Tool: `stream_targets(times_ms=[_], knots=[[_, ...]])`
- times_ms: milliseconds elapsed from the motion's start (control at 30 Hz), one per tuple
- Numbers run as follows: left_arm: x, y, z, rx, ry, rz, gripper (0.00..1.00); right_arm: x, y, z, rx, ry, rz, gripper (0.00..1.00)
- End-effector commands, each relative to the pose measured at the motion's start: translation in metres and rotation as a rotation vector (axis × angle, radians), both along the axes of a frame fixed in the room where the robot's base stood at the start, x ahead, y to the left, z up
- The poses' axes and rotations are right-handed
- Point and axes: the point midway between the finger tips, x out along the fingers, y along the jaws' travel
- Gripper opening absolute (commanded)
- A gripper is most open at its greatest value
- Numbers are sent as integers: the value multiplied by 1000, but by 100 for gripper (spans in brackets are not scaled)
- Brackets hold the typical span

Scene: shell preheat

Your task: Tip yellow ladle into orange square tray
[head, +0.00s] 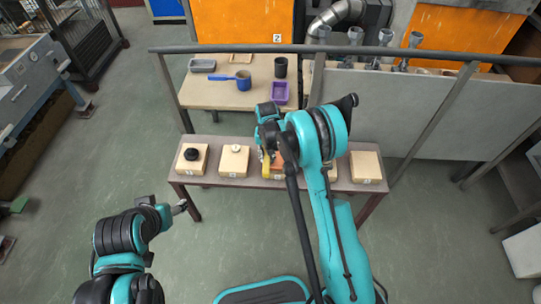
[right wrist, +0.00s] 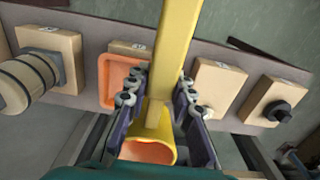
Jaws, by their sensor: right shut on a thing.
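The yellow ladle (right wrist: 172,45) runs between the fingers of my right gripper (right wrist: 160,88), which is shut on it. Its cup (right wrist: 148,148) is at the bottom of the right wrist view and looks glowing orange inside. In the head view a part of the ladle (head: 266,166) shows beside my right arm. The orange square tray (right wrist: 106,84) rests on a wooden block on the bench, left of the gripper in the wrist view and partly behind a finger. In the head view my arm mostly hides the tray. My left gripper (head: 180,207) is away from the bench; its jaws are unclear.
The narrow bench (head: 223,140) also holds blocks with a black knob (head: 191,154) and a white knob (head: 236,148), and a bare block (head: 365,167). A back table carries a grey tray (head: 202,65), a blue ladle (head: 243,80), a black cup (head: 281,67) and a purple tray (head: 280,92).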

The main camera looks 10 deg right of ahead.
Motion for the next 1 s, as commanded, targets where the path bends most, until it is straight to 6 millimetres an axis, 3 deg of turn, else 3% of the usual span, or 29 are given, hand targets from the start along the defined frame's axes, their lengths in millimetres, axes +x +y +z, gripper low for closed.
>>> stream_targets(times_ms=[800,900,1000], knots=[[0,0,-20,0,0,0,60,0,0,-41,0,0,1,0],[0,0,-14,0,0,0,60,0,-2,-38,154,-44,-7,0],[0,0,-15,0,0,0,60,1,3,-39,170,-49,2,0]])
